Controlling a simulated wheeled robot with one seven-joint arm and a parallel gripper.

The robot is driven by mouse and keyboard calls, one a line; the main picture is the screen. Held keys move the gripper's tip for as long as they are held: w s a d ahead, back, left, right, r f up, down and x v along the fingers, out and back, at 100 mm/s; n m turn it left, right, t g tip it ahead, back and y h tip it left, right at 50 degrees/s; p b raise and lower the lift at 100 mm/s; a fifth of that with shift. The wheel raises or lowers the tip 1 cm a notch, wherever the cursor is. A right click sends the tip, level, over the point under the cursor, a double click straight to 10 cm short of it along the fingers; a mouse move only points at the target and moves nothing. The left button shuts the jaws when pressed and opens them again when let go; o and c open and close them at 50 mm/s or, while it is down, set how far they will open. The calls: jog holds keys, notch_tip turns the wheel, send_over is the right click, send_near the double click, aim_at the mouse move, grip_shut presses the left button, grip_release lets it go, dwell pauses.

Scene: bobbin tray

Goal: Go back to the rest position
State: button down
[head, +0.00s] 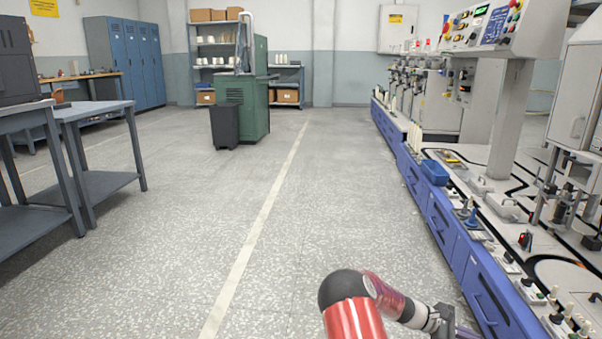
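Part of my own arm shows at the bottom of the head view, right of the middle. A red link with a black rounded cap rises from the lower edge, and a darker red link runs from it to the right. Beyond that are pale and dark joint parts, cut off by the bottom edge. I see no gripper fingers, so I cannot tell whether anything is held. The arm is left of the long blue and white machine bench (470,262), overlapping its lower front in the picture.
Open speckled floor (330,190) with a pale line (262,222) lies ahead. Grey tables (100,107) stand at left, and a green cabinet (254,105) with a dark bin (224,126) ahead. A blue tray (434,172) and small parts sit along the machine bench at right.

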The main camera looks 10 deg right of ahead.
jog(key=s+a+r+m+t+y+p, duration=0.25)
jog(key=s+a+r+m+y, duration=0.2)
jog(key=a+r, duration=0.7)
jog(key=s+a+r+m+t+y+p, duration=0.2)
jog(key=s+a+r+m+t+y, duration=0.3)
jog(key=a+r, duration=0.65)
jog(key=s+a+r+t+y+p, duration=0.3)
jog(key=s+a+r+t+y, duration=0.1)
jog(key=s+a+r, duration=0.7)
jog(key=s+a, duration=0.2)
jog(key=a, duration=0.1)
jog(key=shift+a+p, duration=0.15)
jog(key=shift+p, duration=0.15)
jog(key=shift+m, duration=0.25)
